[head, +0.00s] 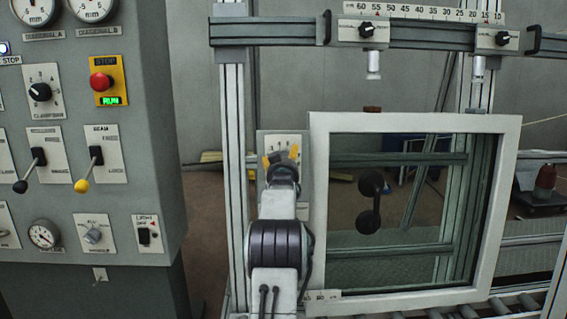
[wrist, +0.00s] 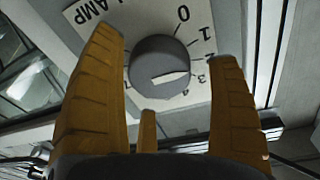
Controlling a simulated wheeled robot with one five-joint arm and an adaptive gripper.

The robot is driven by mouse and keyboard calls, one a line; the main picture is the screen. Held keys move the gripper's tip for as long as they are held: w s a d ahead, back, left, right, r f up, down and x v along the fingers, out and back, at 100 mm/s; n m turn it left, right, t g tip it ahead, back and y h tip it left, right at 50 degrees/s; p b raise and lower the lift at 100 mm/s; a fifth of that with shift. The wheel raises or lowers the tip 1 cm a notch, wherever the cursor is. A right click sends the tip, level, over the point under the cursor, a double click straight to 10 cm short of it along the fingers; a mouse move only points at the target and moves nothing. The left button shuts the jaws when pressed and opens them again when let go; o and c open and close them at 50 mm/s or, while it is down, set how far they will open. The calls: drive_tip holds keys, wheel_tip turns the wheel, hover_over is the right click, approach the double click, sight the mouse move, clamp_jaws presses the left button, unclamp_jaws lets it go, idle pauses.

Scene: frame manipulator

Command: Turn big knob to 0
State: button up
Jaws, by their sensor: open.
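In the head view my gripper (head: 281,156) is in front of the numbered plate (head: 270,139) on the upright frame post, and hides the knob there.
A white-framed window panel (head: 413,123) stands just right of my arm. A grey control cabinet (head: 150,110) with levers, a smaller black knob (head: 39,92) and a red stop button (head: 101,81) is at the left. A rail (head: 270,32) with a scale runs above.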

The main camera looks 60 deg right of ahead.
drive_tip(key=shift+r, duration=0.1)
drive_tip(key=c, duration=1.2)
